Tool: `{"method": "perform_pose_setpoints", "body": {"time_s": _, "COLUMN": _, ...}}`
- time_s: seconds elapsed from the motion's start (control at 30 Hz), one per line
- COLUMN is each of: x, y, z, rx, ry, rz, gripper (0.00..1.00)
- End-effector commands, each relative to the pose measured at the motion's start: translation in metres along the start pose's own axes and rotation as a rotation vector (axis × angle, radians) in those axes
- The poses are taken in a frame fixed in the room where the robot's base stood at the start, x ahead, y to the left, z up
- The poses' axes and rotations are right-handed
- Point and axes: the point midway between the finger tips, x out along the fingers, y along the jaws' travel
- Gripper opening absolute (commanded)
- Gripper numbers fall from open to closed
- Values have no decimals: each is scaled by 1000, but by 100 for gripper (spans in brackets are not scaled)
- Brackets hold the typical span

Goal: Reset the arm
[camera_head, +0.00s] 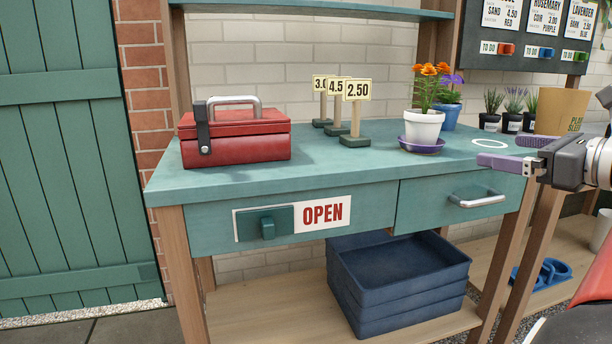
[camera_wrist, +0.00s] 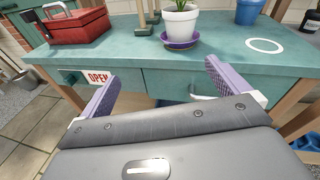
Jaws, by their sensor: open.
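My gripper (camera_head: 507,152) is at the right of the head view, in front of the right part of the teal bench (camera_head: 300,178). Its two purple fingers are spread apart with nothing between them. In the wrist view the open fingers of my gripper (camera_wrist: 158,88) point toward the bench's front edge and drawer. My arm reaches in from the right edge of the head view.
On the bench are a red toolbox (camera_head: 236,135), several price signs (camera_head: 356,105), a white pot (camera_head: 423,127) on a purple saucer (camera_head: 421,147), a blue pot (camera_head: 447,115) and a white ring (camera_head: 489,144). Blue trays (camera_head: 400,290) sit below. The bench's front middle is clear.

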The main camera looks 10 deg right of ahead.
Motion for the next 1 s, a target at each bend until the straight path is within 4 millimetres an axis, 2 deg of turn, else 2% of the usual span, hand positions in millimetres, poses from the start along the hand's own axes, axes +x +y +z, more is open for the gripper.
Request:
{"method": "perform_pose_setpoints", "body": {"time_s": 0.27, "x": 45, "y": 71, "z": -26, "rx": -255, "ry": 169, "rz": 141, "gripper": 100}}
{"method": "perform_pose_setpoints", "body": {"time_s": 0.37, "x": 60, "y": 112, "z": -43, "rx": -420, "ry": 249, "rz": 237, "gripper": 100}}
{"method": "perform_pose_setpoints", "body": {"time_s": 0.47, "x": 71, "y": 167, "z": -68, "rx": -674, "ry": 340, "rz": 383, "gripper": 100}}
{"method": "perform_pose_setpoints", "body": {"time_s": 0.5, "x": 72, "y": 193, "z": -81, "rx": -813, "ry": 374, "rz": 464, "gripper": 100}}
{"method": "perform_pose_setpoints", "body": {"time_s": 0.6, "x": 61, "y": 254, "z": -119, "rx": -1230, "ry": 432, "rz": 695, "gripper": 100}}
{"method": "perform_pose_setpoints", "body": {"time_s": 0.7, "x": 42, "y": 294, "z": -154, "rx": -1655, "ry": 428, "rz": 919, "gripper": 100}}
{"method": "perform_pose_setpoints", "body": {"time_s": 0.8, "x": 25, "y": 316, "z": -179, "rx": -2028, "ry": 379, "rz": 1103, "gripper": 100}}
{"method": "perform_pose_setpoints", "body": {"time_s": 0.9, "x": 14, "y": 326, "z": -196, "rx": -2302, "ry": 317, "rz": 1230, "gripper": 100}}
{"method": "perform_pose_setpoints", "body": {"time_s": 1.0, "x": 8, "y": 329, "z": -204, "rx": -2461, "ry": 274, "rz": 1299, "gripper": 100}}
